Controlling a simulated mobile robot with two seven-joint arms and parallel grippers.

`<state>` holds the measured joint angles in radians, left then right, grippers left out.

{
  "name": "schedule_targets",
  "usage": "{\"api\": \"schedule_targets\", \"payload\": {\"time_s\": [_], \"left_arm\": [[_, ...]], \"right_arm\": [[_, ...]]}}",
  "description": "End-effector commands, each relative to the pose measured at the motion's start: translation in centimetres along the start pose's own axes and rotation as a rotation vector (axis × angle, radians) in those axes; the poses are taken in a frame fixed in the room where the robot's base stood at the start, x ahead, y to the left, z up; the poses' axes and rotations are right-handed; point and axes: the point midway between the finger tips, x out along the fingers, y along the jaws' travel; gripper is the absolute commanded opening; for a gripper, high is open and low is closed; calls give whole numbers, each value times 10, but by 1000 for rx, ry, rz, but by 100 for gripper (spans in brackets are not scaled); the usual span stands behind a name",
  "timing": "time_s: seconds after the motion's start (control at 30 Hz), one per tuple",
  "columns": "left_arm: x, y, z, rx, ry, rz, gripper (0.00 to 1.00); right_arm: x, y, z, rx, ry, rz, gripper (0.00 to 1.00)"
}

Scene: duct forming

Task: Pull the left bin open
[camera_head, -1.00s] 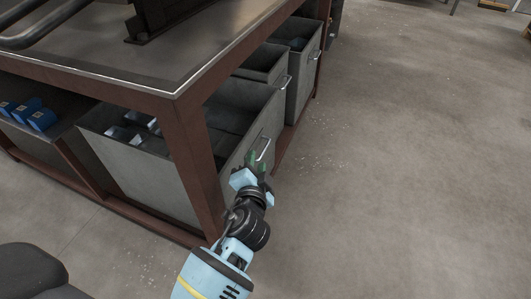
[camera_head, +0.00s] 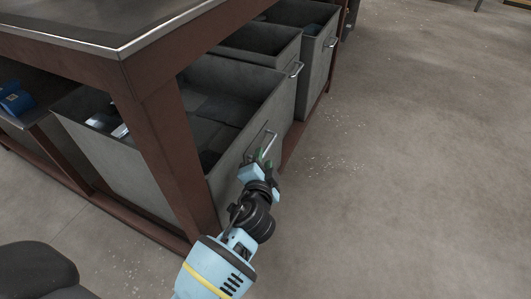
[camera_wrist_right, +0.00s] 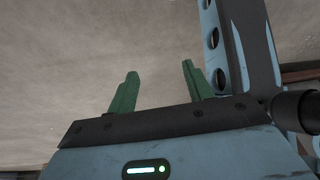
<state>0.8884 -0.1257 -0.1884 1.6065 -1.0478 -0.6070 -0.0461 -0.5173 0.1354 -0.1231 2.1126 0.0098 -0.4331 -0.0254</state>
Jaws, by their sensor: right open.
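The left bin (camera_head: 228,177) is the nearest grey open-topped bin under the bench, in the head view. A bare metal handle (camera_head: 270,139) is on its front face. Dark flat pieces and a few shiny pieces lie inside, and a bench post hides part of it. My left gripper (camera_head: 262,158), with green fingertips, is at the handle's lower part. I cannot tell whether its fingers are around the handle or only beside it. My right gripper (camera_wrist_right: 157,82) shows in the right wrist view, its green fingers apart with nothing between them.
The bench (camera_head: 110,35) has a brown frame, with a post (camera_head: 168,150) close to my left arm. More grey bins with handles (camera_head: 285,48) stand farther along. A blue object (camera_head: 16,98) is on a shelf at the left. The floor (camera_head: 420,170) to the right is clear.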

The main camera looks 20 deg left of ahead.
Motion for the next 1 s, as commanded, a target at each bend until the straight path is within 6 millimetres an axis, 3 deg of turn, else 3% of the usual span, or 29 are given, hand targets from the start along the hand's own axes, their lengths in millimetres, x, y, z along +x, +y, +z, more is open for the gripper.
{"api": "schedule_targets", "payload": {"time_s": [0.1,0.3,0.67,0.9,1.0], "left_arm": [[19,2,1,2,0,-1,33],[39,2,1,2,-1,0,33],[44,0,0,1,0,0,33],[44,0,0,1,0,1,2],[44,1,0,1,0,1,0]], "right_arm": [[8,1,2,0,-1,0,51],[16,2,-2,0,8,0,51],[17,3,-6,-1,17,1,51],[15,2,-2,0,6,-1,51],[14,1,2,1,0,-1,51]]}}
